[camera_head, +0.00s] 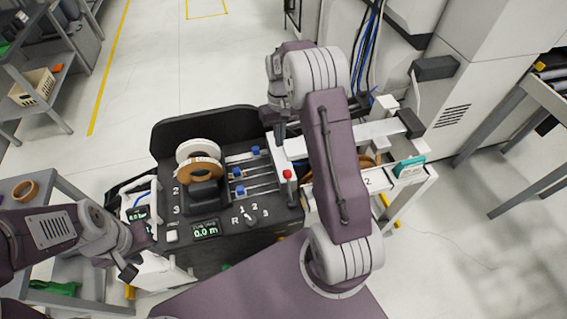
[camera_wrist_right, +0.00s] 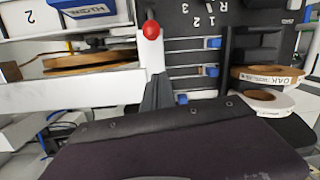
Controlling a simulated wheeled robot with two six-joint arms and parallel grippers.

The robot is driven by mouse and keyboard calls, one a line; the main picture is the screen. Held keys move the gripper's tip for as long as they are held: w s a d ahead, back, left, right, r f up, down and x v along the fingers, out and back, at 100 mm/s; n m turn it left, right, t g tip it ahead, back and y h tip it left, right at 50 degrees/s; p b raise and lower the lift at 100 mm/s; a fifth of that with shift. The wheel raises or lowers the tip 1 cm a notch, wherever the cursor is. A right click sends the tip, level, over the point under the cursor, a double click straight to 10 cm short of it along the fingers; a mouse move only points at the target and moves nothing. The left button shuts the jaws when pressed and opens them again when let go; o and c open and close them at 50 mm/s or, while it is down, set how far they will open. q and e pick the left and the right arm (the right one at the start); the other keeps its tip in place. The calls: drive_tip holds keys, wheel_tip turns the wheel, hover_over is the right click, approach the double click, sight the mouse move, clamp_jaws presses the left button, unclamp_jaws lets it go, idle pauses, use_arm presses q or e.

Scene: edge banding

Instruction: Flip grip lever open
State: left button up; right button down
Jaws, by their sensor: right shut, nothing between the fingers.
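A lever with a red knob (camera_head: 287,174) stands on a white block at the right side of the black machine panel. In the right wrist view the red knob (camera_wrist_right: 152,30) shows at the top, on a white post. My right gripper (camera_head: 280,133) is behind the knob in the head view and apart from it. Its dark fingers (camera_wrist_right: 158,88) are shut and empty, pointing toward the white post. My left gripper (camera_head: 127,268) is low at the left, beside the machine; its jaw opening is not clear.
Brown and white tape rolls (camera_head: 200,165) stand on the machine's left. Blue clamps (camera_head: 238,173) sit on rails beside the lever. A selector knob (camera_head: 249,217) and a display (camera_head: 205,230) are in front. A white rail (camera_head: 385,180) with a teal box (camera_head: 409,167) extends right.

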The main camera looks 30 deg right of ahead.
sight(282, 171)
drive_tip(key=f, duration=0.3)
drive_tip(key=f+p, duration=0.1)
drive_tip(key=f, duration=0.2)
drive_tip(key=s+a+f, duration=0.1)
drive_tip(key=f, duration=0.3)
drive_tip(key=shift+s, duration=0.1)
drive_tip(key=shift+s+r+p, duration=0.8)
drive_tip(key=shift+s+p, duration=0.2)
drive_tip(key=shift+s, duration=0.15)
drive_tip(key=shift+s+r, duration=0.15)
drive_tip(key=shift+s, duration=0.55)
drive_tip(key=shift+w, duration=0.15)
